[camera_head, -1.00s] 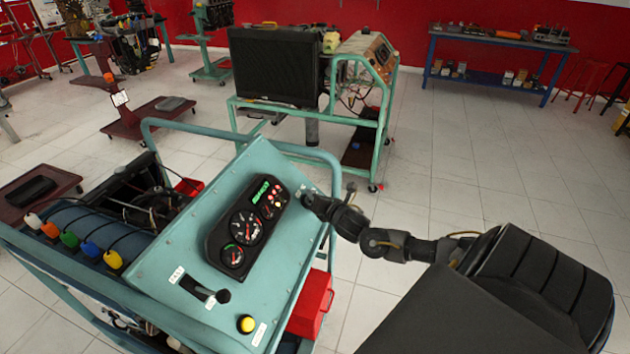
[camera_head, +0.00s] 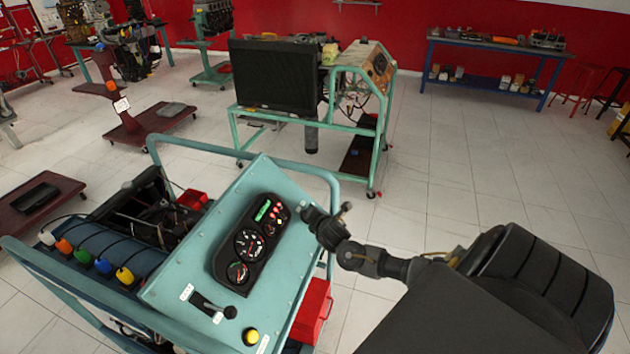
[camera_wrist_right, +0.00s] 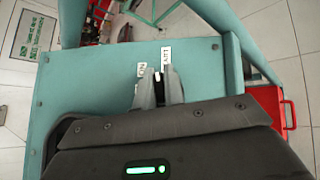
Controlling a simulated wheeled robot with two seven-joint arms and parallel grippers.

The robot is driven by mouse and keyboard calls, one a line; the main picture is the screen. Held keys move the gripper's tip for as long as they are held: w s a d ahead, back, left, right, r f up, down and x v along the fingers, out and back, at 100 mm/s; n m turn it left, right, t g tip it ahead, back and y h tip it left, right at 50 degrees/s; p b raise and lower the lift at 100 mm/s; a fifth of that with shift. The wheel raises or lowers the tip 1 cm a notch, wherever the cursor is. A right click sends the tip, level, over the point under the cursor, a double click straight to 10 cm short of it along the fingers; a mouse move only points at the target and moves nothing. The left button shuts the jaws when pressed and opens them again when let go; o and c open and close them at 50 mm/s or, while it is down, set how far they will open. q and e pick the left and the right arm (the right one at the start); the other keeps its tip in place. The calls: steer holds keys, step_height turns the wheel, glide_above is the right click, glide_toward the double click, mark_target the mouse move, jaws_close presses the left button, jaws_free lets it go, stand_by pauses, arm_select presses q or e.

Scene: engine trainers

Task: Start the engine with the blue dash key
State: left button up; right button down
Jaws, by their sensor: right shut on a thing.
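The teal dash panel (camera_head: 180,265) of the engine trainer carries a black gauge cluster (camera_head: 222,262) with a lit green display and red lamps. My right gripper (camera_head: 307,212) is at the panel's upper right corner. In the right wrist view its fingertips (camera_wrist_right: 160,88) are shut on a small dark part between two white labels, one reading ON and the other apparently START. This is where the dash key sits; the fingers hide most of it and I see no blue on it. My left gripper is not in view.
A black lever (camera_head: 228,311) and a yellow button (camera_head: 251,336) sit low on the panel. A red box (camera_head: 313,310) hangs at the panel's right side. A teal tube frame (camera_head: 190,147) surrounds the trainer. Another trainer with a black radiator (camera_head: 275,75) stands behind; open floor lies to the right.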

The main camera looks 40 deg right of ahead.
steer(key=shift+d+r, duration=0.1)
steer(key=c, duration=1.5)
jaws_free()
steer(key=shift+s, duration=0.1)
steer(key=shift+s+a, duration=0.3)
steer(key=b+v, duration=0.1)
steer(key=v, duration=0.9)
steer(key=shift+w+r, duration=0.1)
steer(key=shift+r, duration=0.05)
